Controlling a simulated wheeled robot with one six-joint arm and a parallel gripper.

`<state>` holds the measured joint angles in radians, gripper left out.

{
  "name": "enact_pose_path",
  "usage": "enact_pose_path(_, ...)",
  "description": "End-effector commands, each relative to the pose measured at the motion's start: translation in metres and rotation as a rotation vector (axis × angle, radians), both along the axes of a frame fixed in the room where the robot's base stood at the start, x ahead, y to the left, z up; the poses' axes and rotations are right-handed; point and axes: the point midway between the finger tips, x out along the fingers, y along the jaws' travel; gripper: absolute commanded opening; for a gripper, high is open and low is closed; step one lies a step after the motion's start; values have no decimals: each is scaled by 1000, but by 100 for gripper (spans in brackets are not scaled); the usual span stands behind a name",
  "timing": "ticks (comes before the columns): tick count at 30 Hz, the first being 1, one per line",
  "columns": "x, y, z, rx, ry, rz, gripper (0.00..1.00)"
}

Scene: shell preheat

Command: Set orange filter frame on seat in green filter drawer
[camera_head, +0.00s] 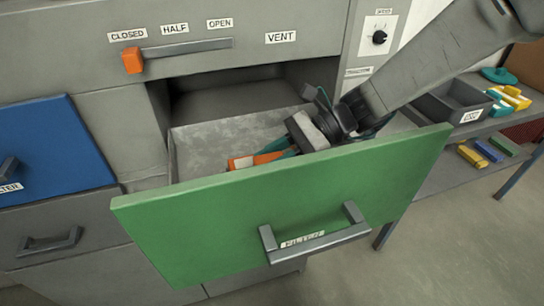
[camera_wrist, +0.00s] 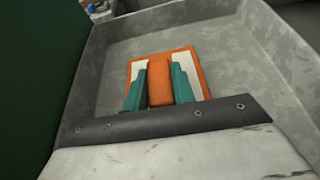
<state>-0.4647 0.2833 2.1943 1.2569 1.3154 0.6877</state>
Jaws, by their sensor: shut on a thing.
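The green filter drawer (camera_head: 285,205) is pulled open, and its grey tray shows behind the green front. The orange filter frame (camera_head: 243,162) is inside the tray, mostly hidden by the drawer front and my gripper in the head view. In the wrist view the orange filter frame (camera_wrist: 190,58) shows white panels and an orange middle bar. My gripper (camera_wrist: 158,85) has teal fingers on both sides of that bar and is shut on it. In the head view my gripper (camera_head: 280,150) reaches down into the drawer. I cannot tell whether the frame touches the tray floor, and no seat is clearly visible.
The tray's walls (camera_wrist: 265,50) surround the frame, with bare floor beyond it. A vent slider with an orange knob (camera_head: 132,60) is above the drawer. A blue panel (camera_head: 55,145) is at left. A shelf at right holds a dark bin (camera_head: 450,102) and several coloured blocks.

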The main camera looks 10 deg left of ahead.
Motion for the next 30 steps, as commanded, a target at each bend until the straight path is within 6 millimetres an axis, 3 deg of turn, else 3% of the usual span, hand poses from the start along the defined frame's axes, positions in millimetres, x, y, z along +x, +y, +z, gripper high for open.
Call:
enact_pose_path(7, 0, 0, -2, 1, 0, -1, 0)
enact_pose_path(8, 0, 0, -2, 0, 0, -1, 34)
enact_pose_path(9, 0, 0, -2, 0, 0, -1, 45)
enact_pose_path(10, 1, -1, -2, 0, 0, -1, 47)
enact_pose_path(20, 1, -1, 2, 1, -1, -1, 47)
enact_pose_path(30, 32, -50, 25, 1, -2, -6, 47)
